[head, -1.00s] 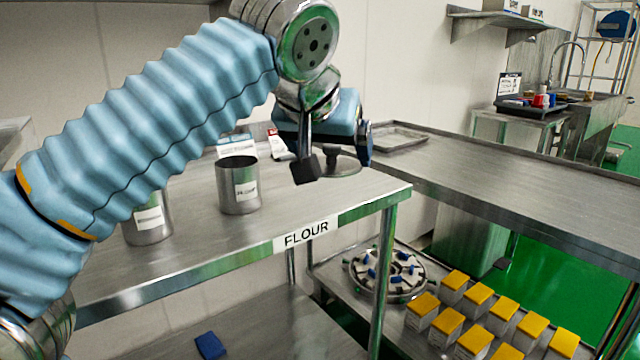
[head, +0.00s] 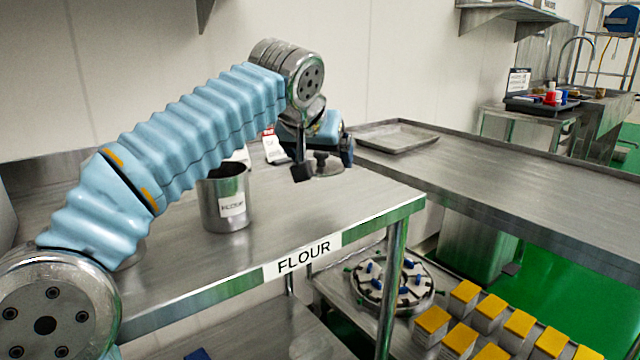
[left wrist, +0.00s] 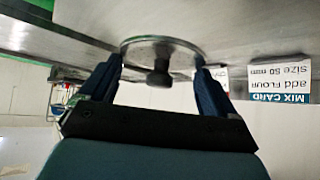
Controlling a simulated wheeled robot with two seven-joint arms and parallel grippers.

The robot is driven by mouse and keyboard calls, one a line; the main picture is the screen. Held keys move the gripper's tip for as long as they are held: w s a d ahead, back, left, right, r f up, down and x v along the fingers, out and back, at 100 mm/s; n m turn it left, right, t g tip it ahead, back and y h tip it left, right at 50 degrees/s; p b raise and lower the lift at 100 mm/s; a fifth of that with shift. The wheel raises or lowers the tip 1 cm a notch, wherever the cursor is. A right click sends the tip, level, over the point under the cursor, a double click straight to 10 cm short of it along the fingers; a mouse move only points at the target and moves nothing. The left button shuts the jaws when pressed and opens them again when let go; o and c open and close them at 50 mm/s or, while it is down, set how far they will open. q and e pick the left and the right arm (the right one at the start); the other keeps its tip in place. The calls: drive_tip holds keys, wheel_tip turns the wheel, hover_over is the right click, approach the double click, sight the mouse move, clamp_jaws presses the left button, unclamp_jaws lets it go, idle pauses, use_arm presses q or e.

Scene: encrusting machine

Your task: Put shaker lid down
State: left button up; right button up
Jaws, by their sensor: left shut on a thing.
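The shaker lid (head: 328,168), a round metal disc with a knob, is held by my left gripper (head: 324,162) over the flour table (head: 290,210). In the left wrist view, the lid's disc (left wrist: 165,46) and dark knob (left wrist: 158,78) show between the two fingers of the left gripper (left wrist: 157,84). The lid looks level and close to the tabletop; I cannot tell whether it touches. An open metal shaker (head: 225,198) with a paper label stands upright to its left, partly behind my arm. My right gripper is not in view.
Cards (head: 274,148) stand behind the lid, and a mix card (left wrist: 278,75) shows in the left wrist view. A flat tray (head: 398,138) lies at the back right. Yellow-topped boxes (head: 490,306) and a round plate (head: 392,284) sit lower. The table's front right is clear.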

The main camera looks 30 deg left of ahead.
use_arm(q)
drive_tip(key=shift+w+a+f, duration=0.25)
drive_tip(key=shift+w+f, duration=0.15)
drive_tip(key=shift+f, duration=0.25)
drive_tip(key=f, duration=0.1)
drive_tip(key=f+b, duration=0.1)
drive_tip(key=w+f, duration=0.1)
drive_tip(key=f, duration=0.1)
drive_tip(key=shift+w+a, duration=0.1)
drive_tip(key=shift+a, duration=0.3)
drive_tip(key=shift+f, duration=0.35)
drive_tip(key=shift+f, duration=0.1)
drive_tip(key=o, duration=0.7)
drive_tip(key=shift+o, duration=0.2)
